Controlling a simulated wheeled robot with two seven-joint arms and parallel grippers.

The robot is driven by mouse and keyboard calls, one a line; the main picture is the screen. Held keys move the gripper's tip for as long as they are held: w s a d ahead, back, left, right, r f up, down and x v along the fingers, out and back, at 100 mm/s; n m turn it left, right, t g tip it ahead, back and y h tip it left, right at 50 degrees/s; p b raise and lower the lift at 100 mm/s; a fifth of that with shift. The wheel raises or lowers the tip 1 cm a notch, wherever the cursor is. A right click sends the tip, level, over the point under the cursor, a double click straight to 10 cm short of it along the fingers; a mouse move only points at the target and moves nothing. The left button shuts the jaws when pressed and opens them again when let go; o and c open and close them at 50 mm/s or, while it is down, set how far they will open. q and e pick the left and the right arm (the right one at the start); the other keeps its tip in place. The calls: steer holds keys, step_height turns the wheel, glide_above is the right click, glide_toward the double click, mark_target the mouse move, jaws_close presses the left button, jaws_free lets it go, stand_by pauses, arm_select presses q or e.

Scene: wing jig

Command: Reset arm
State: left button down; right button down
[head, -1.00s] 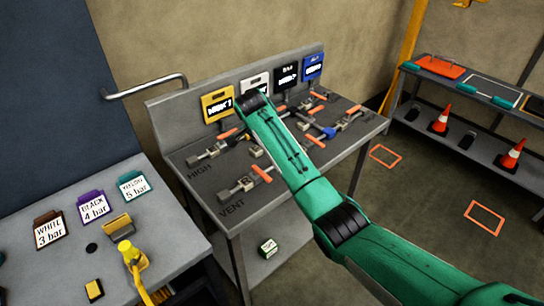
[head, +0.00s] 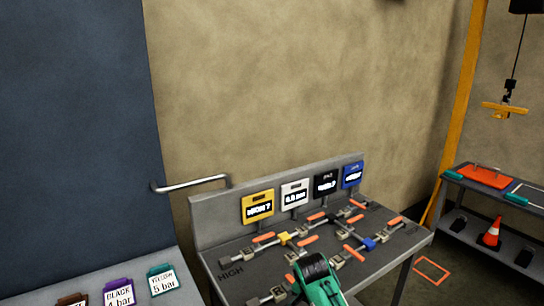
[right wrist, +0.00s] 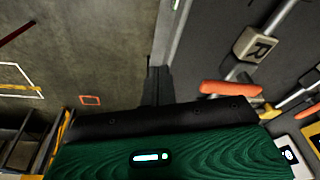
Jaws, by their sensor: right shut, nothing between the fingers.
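My right arm (head: 322,283) comes up from the bottom edge of the head view, in front of the valve bench (head: 232,286). Its gripper cannot be made out there. In the right wrist view the dark fingers of my right gripper (right wrist: 157,72) are together with nothing between them. They are beside the bench edge, apart from the orange valve handle (right wrist: 230,89) and the block marked R (right wrist: 256,45). My left gripper is not in view.
The bench carries pipes, orange-handled valves and a yellow sign (head: 257,206), white sign (head: 295,195), black sign (head: 325,184) and blue sign (head: 352,175). A grey table (head: 190,286) is at lower left. A rack (head: 464,218) with a cone (head: 492,232) stands right.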

steer(key=s+d+f+n+y, duration=0.1)
steer(key=s+d+f, duration=0.15)
steer(key=s, duration=0.35)
steer(key=s+d+f+n, duration=0.1)
steer(key=s+f+n, duration=0.1)
steer(key=s+f, duration=0.3)
steer(key=s+d+r+n, duration=0.2)
steer(key=s, duration=0.7)
steer(key=s+d+r+n+t, duration=0.1)
steer(key=s+d+r+n, duration=0.15)
steer(key=s, duration=0.75)
steer(key=s+d+r+n, duration=0.1)
steer(key=s+d+n, duration=0.15)
steer(key=s, duration=0.65)
step_height(320, 180, down, 32)
steer(key=g, duration=0.1)
steer(key=s+d+f, duration=0.1)
steer(key=s+f, duration=0.8)
steer(key=f, duration=0.1)
steer(key=s+d+f+g+b, duration=0.1)
steer(key=s+d+f, duration=0.1)
steer(key=s+f, duration=0.8)
steer(key=shift+d, duration=0.25)
